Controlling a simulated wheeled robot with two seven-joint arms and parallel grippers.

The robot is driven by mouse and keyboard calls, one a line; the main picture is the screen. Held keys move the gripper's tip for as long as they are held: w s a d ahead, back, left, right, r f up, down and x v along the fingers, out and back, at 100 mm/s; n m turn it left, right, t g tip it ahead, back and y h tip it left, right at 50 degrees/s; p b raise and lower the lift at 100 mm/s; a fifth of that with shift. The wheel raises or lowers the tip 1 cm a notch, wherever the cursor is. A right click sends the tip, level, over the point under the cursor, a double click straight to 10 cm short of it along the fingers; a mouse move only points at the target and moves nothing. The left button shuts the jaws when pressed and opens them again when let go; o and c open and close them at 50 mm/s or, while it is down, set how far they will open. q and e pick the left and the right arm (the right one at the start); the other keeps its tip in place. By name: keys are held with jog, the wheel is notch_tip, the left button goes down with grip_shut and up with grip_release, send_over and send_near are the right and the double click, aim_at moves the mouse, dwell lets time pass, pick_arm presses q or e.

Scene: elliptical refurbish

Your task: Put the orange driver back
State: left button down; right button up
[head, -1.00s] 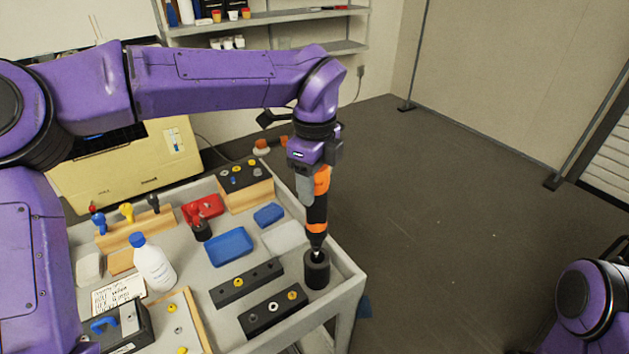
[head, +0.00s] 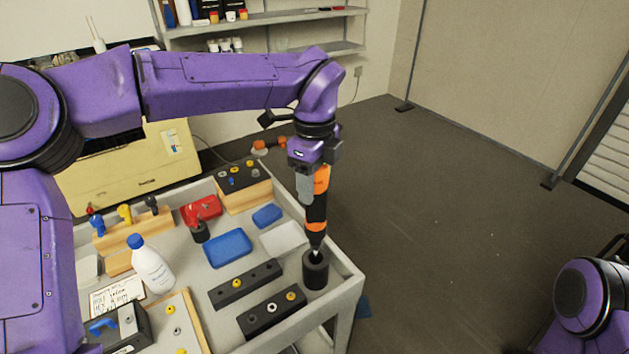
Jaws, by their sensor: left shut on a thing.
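The orange driver (head: 317,210) is orange and black and stands upright near the right edge of the cart top. My left gripper (head: 310,180) is shut on its upper part, pointing down. The driver's narrow tip is at the mouth of a black cylindrical holder (head: 315,270) on the cart's right front. I cannot tell how deep the tip sits in it. My right gripper is out of view; only part of my right arm shows at the lower right.
A black-topped block (head: 243,176) stands at the back. The floor to the right is clear.

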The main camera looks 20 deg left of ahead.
aim_at(314, 215)
pick_arm(q)
jog(key=shift+f+b, duration=2.4)
jog(key=shift+f, duration=0.1)
jog(key=shift+f+b, duration=1.45)
jog(key=shift+f, duration=0.05)
jog(key=shift+f+b, duration=0.55)
jog(key=shift+b, duration=0.05)
jog(key=shift+c, duration=1.7)
grip_release()
jog(key=shift+r, duration=0.1)
